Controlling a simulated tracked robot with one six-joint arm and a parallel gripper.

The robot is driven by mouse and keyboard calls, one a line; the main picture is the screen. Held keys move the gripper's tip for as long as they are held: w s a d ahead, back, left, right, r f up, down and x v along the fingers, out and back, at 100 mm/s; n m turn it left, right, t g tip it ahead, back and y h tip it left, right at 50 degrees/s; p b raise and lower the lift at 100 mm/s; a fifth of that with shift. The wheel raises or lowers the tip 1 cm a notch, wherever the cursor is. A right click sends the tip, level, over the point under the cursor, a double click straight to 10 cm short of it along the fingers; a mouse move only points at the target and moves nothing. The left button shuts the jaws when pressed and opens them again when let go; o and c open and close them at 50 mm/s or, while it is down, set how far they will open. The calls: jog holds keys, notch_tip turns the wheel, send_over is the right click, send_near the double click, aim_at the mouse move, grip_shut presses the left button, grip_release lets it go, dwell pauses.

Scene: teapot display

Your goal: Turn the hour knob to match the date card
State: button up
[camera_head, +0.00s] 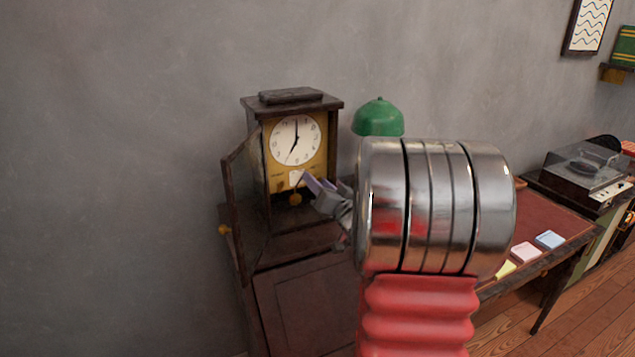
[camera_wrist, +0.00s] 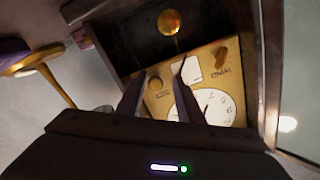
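The clock (camera_head: 291,97) stands on a dark cabinet with its white dial (camera_head: 295,140) facing out; the hands read about seven. Below the dial, the wrist view shows a round brass knob (camera_wrist: 155,83) and a longer orange-brown knob (camera_wrist: 220,57) with small labels I cannot read surely. A white card (camera_wrist: 186,69) sits between them, partly behind a finger; no writing on it is legible. My gripper (camera_wrist: 162,76) is open, its fingers on either side of the round knob; contact is unclear. In the head view my gripper (camera_head: 310,181) hides that knob.
The clock's door (camera_head: 236,180) stands open on the left. A brass pendulum bob (camera_head: 295,198) hangs below the dial. A green lamp (camera_head: 378,117) stands behind my arm. A desk with coloured notes (camera_head: 526,252) and a record player (camera_head: 585,170) are at the right.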

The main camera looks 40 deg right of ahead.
jog(key=shift+s+d+r, duration=0.1)
jog(key=shift+s+d, duration=0.05)
jog(key=shift+d, duration=0.15)
jog(key=c, duration=0.5)
grip_shut()
jog(key=shift+a+r, duration=0.1)
jog(key=shift+r, duration=0.2)
dwell(0.4)
jog(key=shift+o, duration=1)
grip_release()
jog(key=o, duration=0.3)
jog(key=shift+f, duration=0.25)
jog(key=shift+s, duration=0.1)
